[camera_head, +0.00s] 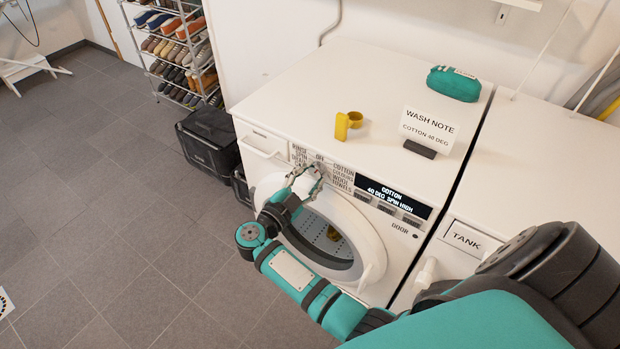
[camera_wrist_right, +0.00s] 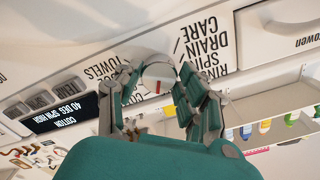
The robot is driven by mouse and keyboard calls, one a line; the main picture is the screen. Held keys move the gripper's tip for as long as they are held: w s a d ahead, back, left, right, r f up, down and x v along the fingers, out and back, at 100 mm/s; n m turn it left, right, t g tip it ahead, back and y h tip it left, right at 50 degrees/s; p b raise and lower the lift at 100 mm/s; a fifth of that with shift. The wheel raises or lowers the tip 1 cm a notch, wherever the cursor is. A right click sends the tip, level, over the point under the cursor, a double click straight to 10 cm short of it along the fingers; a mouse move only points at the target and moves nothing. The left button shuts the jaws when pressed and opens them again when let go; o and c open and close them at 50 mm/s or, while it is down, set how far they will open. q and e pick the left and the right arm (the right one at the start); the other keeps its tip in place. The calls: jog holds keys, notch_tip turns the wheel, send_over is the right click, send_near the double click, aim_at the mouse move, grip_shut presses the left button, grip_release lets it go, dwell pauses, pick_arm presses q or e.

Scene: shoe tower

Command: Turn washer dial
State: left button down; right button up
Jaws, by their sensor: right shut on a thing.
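The white washer (camera_head: 330,85) stands against the wall with its control panel facing me. Its round dial (camera_head: 319,166) is largely covered by my right gripper (camera_head: 311,178). In the right wrist view the pale dial (camera_wrist_right: 158,73) sits between the two fingers of my right gripper (camera_wrist_right: 160,92), which is shut on it. Printed programme words surround the dial. The panel display (camera_head: 392,195) reads "COTTON 40 DEG SPIN HIGH". A note card (camera_head: 429,127) on top reads "WASH NOTE COTTON 40 DEG". My left gripper is not in view.
The round washer door (camera_head: 372,258) is below the panel. A black crate (camera_head: 208,141) stands left, with a shoe rack (camera_head: 172,50) behind. Floor at left is clear.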

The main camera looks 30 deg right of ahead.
jog(key=shift+m, duration=0.4)
jog(key=o, duration=1.2)
